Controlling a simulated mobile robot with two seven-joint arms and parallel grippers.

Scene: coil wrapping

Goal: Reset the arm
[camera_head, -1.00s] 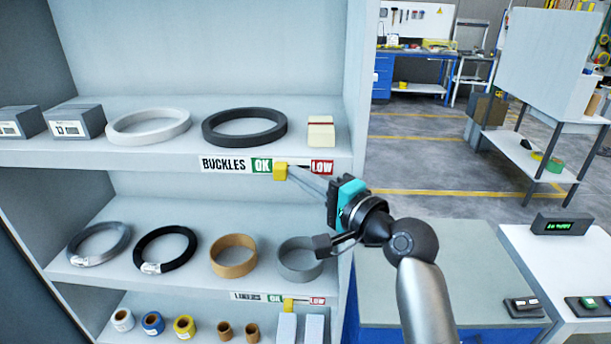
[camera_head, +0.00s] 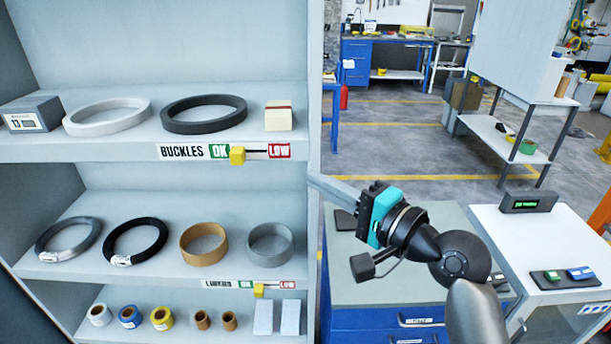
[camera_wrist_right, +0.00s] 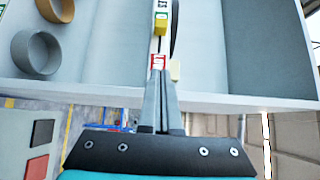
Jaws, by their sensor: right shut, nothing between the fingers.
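My right gripper (camera_head: 312,179) is shut and empty. Its thin grey fingers point left, with the tips just right of the shelf's edge and the LOW end of the BUCKLES label (camera_head: 183,152). The fingers are apart from the yellow slider (camera_head: 237,155), which sits beside the green OK mark on that label's track. In the right wrist view the shut fingers (camera_wrist_right: 160,85) point toward the label, and the yellow slider (camera_wrist_right: 161,23) shows beyond them. My left gripper is not in view.
The shelf unit (camera_head: 80,155) holds rings, boxes and tape rolls. A second yellow slider (camera_head: 259,291) is on the lower label. A grey-topped blue cabinet (camera_head: 400,290) stands below my right gripper, with a white table (camera_head: 560,245) to its right. Open floor lies behind.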

